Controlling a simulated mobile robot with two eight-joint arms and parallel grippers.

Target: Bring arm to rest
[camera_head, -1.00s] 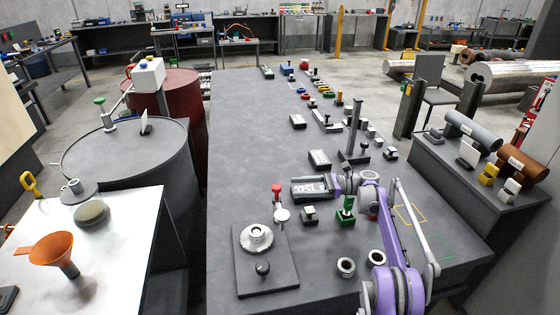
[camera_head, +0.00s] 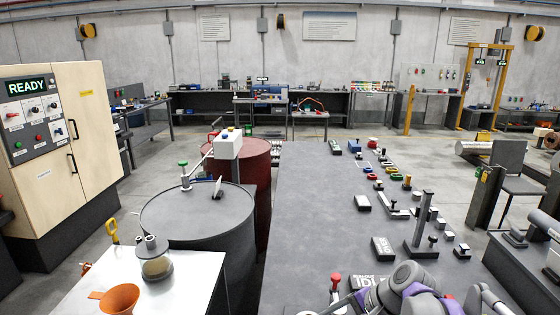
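My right arm (camera_head: 425,303), purple and grey, comes in at the bottom right over the grey table, cut off by the lower picture edge. No object can be seen held. My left arm and gripper are out of view.
The grey table (camera_head: 310,215) holds several small parts and a dark upright post (camera_head: 423,222) near the arm. A dark barrel (camera_head: 200,215) and red barrel (camera_head: 250,165) stand left. A cabinet (camera_head: 95,110) reads "READY". The table's left half is clear.

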